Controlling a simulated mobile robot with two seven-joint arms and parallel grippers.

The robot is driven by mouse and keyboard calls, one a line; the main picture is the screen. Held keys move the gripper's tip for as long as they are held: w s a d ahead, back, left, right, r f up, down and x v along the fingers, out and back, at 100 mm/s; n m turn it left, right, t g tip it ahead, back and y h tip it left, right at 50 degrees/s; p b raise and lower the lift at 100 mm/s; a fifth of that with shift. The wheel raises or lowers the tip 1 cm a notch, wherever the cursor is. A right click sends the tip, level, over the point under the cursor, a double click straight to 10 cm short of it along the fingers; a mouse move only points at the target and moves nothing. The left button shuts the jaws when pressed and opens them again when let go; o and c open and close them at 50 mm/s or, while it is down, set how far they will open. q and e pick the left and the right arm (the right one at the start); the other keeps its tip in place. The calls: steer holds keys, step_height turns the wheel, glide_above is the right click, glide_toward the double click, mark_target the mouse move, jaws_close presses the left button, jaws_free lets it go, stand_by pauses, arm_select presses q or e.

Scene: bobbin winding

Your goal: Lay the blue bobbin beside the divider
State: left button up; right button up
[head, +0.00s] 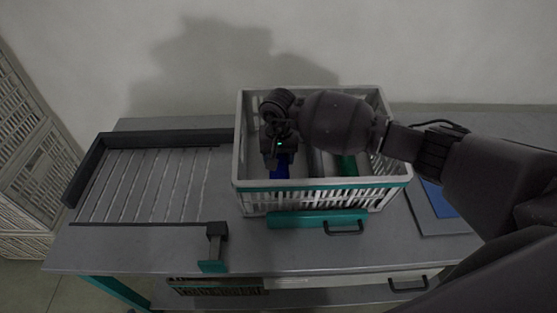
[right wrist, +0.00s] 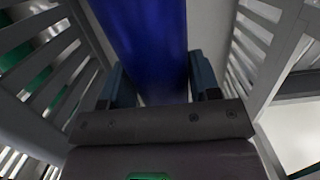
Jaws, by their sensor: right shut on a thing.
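The blue bobbin (head: 280,167) is inside the left part of the white slatted crate (head: 243,150). My right gripper (head: 279,150) reaches down into the crate from above and is shut on the bobbin. In the right wrist view the blue bobbin (right wrist: 145,45) lies between the two fingers of the gripper (right wrist: 160,85), with slatted walls on both sides. A grey strip (head: 318,163), apparently the divider, stands to the right of the bobbin, partly hidden by my arm. Whether the bobbin touches the crate floor cannot be told. My left gripper is not in view.
A green object (head: 347,164) lies in the crate's right part. A ribbed grey tray (head: 150,185) with a dark rim is to the left. A teal bar with a handle (head: 318,220) is in front of the crate. A blue panel (head: 438,200) lies at the right.

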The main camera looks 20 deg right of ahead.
steer(key=shift+f, duration=0.9)
steer(key=shift+f+b, duration=0.6)
steer(key=shift+f, duration=0.05)
steer(key=o, duration=1.1)
steer(key=shift+c, duration=0.2)
steer(key=shift+r, duration=0.1)
